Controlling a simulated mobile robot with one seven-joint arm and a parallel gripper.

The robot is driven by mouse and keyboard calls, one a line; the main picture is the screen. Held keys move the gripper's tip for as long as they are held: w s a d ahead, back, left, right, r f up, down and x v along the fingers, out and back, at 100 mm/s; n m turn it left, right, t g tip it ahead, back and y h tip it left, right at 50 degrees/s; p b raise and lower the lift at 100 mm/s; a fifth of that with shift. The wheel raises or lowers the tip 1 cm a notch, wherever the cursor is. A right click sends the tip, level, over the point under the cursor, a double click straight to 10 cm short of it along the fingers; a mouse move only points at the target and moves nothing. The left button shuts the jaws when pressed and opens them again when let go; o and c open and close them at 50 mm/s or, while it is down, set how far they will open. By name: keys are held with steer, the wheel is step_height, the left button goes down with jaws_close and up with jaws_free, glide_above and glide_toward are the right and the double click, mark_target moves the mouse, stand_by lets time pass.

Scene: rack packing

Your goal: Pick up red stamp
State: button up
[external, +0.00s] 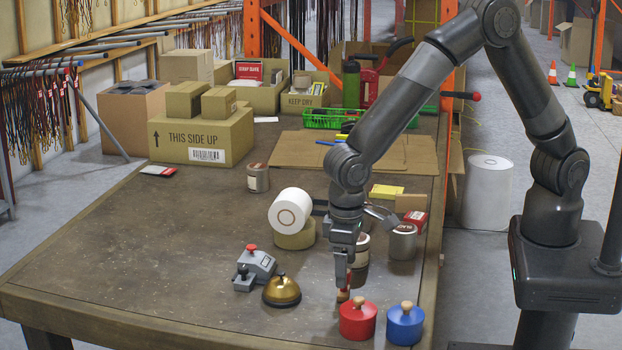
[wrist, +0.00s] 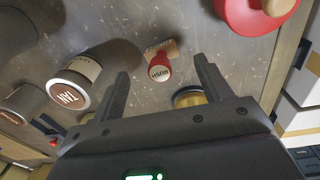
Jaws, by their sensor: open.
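The red stamp (wrist: 159,68) has a round red body with white lettering that looks like "RUSH" and a wooden part (wrist: 168,48) beside it. In the wrist view it shows between the two fingers of my gripper (wrist: 161,70), with clear gaps on both sides. In the external view the stamp (external: 344,295) is small and partly hidden below my gripper (external: 343,283), near the table's front right. My gripper is open, points down and holds nothing. I cannot tell whether the fingertips are level with the stamp or above it.
A red lidded pot (external: 357,321) stands close to the stamp, with a blue one (external: 405,325) to its right. A gold bell (external: 281,291) and a grey device (external: 254,268) are to the left. Cans (external: 403,241) stand behind the gripper. The table's left front is clear.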

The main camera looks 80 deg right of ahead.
steer(key=f, duration=0.4)
steer(key=shift+w+d+f, duration=0.1)
steer(key=shift+w+f, duration=0.1)
steer(key=shift+f, duration=0.15)
steer(key=shift+c, duration=0.3)
steer(key=c, duration=1)
steer(key=shift+r, duration=0.15)
